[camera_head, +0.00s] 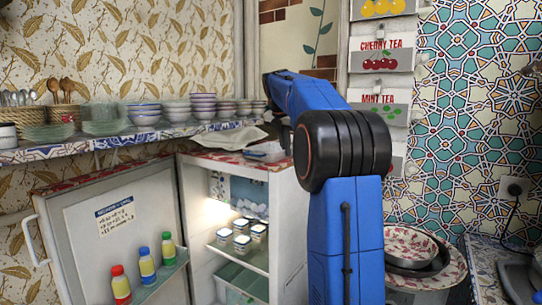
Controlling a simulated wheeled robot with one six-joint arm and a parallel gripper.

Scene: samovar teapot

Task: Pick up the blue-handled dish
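I cannot make out a dish with a blue handle in this view. My gripper is not visible.
The fridge (289,230) stands open, its door (105,238) swung left with several bottles in its rack; jars (242,243) sit inside. A shelf (70,152) behind holds stacked bowls (203,106). Bowls and a pan (415,268) stand at right.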

